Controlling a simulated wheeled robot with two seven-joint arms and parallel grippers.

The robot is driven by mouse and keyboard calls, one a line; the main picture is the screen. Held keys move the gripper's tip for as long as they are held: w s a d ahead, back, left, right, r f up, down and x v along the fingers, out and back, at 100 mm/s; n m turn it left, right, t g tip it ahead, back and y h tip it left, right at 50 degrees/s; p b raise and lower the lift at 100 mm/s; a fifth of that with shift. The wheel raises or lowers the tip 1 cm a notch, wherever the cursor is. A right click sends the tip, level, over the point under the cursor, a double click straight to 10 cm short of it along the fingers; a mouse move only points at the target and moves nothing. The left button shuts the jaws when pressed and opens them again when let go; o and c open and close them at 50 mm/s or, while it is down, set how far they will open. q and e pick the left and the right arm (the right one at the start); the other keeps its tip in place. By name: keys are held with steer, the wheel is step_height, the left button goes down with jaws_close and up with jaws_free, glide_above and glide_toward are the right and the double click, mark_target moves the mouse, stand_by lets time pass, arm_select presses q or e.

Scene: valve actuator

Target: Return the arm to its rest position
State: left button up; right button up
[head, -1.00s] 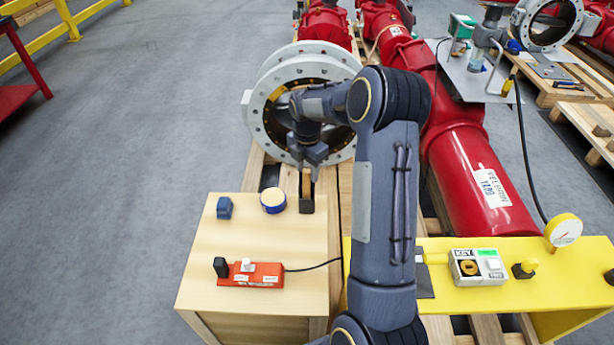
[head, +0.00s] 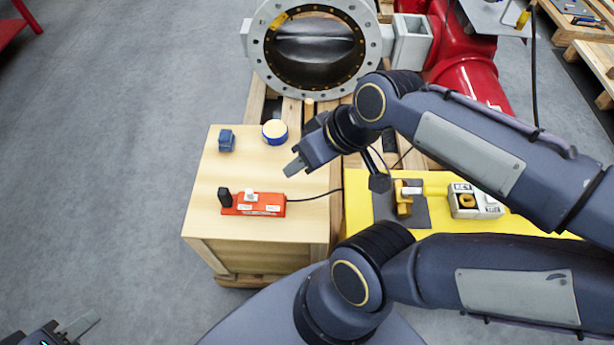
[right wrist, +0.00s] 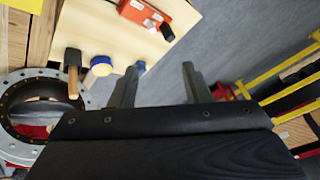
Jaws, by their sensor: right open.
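My right arm is folded in from the right in the head view. Its gripper (head: 297,168) hangs in the air over the right part of the wooden box. In the right wrist view the two fingers of this gripper (right wrist: 160,67) stand apart with nothing between them. Part of my left gripper (head: 78,328) shows at the bottom left corner of the head view, over the floor. Most of it is cut off, so its jaw opening cannot be told.
A flanged valve body (head: 258,68) stands behind.

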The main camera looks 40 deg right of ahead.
steer(key=s+a+m, duration=0.1)
steer(key=s+a+f+m, duration=0.1)
steer(key=shift+s+f, duration=0.15)
steer(key=shift+s, duration=0.2)
step_height(320, 180, up, 12)
steer(key=p, duration=1.2)
